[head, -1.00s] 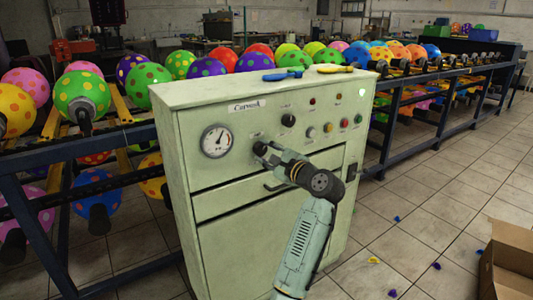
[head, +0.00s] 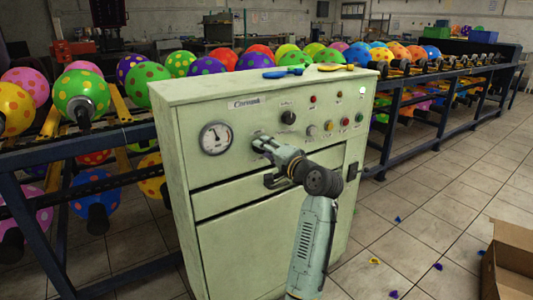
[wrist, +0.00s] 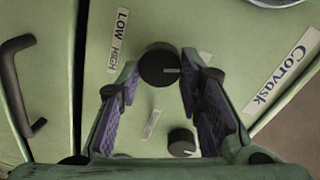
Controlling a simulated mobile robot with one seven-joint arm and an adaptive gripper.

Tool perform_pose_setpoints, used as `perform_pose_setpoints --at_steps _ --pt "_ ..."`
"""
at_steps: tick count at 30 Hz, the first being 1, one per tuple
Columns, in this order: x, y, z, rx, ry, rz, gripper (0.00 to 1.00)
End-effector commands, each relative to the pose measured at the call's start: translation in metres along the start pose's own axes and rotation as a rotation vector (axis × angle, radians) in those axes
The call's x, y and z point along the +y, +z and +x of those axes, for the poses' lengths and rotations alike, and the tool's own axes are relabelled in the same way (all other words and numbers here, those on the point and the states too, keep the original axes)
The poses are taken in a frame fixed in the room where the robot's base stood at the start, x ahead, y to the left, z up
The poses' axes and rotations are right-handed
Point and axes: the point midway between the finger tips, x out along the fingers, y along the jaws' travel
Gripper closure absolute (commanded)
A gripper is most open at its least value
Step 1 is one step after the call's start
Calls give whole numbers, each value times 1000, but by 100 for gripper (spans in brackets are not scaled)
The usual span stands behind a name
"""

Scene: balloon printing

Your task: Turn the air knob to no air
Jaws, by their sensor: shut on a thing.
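The green cabinet (head: 270,210) has two black knobs on its front. My gripper (head: 258,143) is at the left knob, right of the gauge. In the wrist view, my gripper (wrist: 165,68) has a fingertip on either side of this round black knob (wrist: 158,65) and is shut on it. Its white mark points right in that view. A LOW/HIGH label (wrist: 119,37) is beside it. The second black knob (head: 289,117) sits up and to the right, free of my gripper. It also shows lower in the wrist view (wrist: 181,141). I cannot read the small label between the knobs.
A round gauge (head: 215,138) is left of my gripper. Several coloured buttons (head: 345,121) are to the right. A drawer handle (wrist: 17,85) sticks out below the knobs. Racks with balloons (head: 82,92) stand behind the cabinet. An open box (head: 510,265) is at lower right.

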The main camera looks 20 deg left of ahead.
Motion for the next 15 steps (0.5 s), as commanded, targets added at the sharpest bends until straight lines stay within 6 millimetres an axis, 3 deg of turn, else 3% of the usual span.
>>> perform_pose_setpoints --at_steps 15 --pt "2 2 0 29 5 -492 95"
